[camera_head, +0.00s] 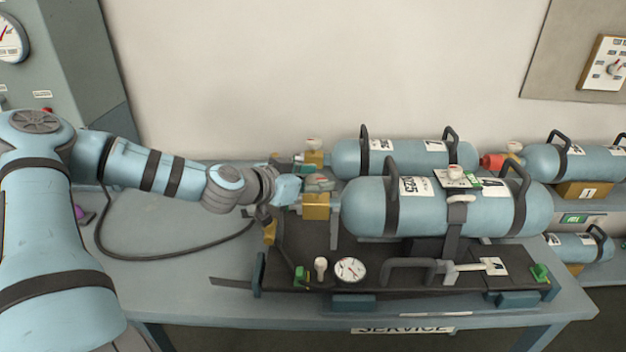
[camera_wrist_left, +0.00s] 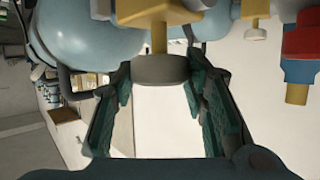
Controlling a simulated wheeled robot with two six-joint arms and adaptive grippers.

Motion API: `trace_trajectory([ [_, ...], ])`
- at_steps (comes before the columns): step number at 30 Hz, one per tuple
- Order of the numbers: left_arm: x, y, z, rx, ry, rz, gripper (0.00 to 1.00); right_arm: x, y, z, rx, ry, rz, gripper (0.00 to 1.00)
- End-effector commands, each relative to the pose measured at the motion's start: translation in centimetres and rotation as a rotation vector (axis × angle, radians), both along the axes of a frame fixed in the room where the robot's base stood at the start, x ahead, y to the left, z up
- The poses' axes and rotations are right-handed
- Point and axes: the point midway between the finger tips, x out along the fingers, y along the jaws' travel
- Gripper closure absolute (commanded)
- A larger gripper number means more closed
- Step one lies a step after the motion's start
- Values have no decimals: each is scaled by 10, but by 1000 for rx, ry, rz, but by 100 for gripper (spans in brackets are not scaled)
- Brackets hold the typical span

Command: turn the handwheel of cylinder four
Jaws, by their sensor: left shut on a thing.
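A large light-blue cylinder (camera_head: 380,210) lies on its side in the front, with a brass valve block (camera_head: 316,205) at its left end. I cannot read a number four on it. My left gripper (camera_head: 282,194) is at this valve end, reaching in from the left. In the left wrist view, a round grey handwheel (camera_wrist_left: 161,69) on a brass stem (camera_wrist_left: 158,38) sits between the green-padded fingers of the same gripper (camera_wrist_left: 160,80), which are shut on its sides. My right gripper is not in view.
A second cylinder (camera_head: 345,157) lies behind, and more lie at the right. A dark tray (camera_head: 320,262) with a gauge (camera_head: 350,269), handle and small fittings is on the bench (camera_head: 175,262). A black hose (camera_head: 165,257) curves across the clear left part of the bench.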

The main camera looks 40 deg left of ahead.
Motion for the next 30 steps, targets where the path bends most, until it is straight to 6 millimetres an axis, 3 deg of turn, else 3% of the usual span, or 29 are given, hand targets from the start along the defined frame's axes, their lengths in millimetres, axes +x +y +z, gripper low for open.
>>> trace_trajectory([
  [12,0,3,0,-2,2,-143,88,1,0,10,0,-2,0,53],
  [17,0,3,-4,3,6,-272,88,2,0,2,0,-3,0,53],
  [20,1,4,-7,1,0,-364,88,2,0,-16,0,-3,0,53],
  [27,1,5,-16,8,5,-589,87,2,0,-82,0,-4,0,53],
  [30,1,5,-13,6,11,-682,87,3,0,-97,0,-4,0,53],
])
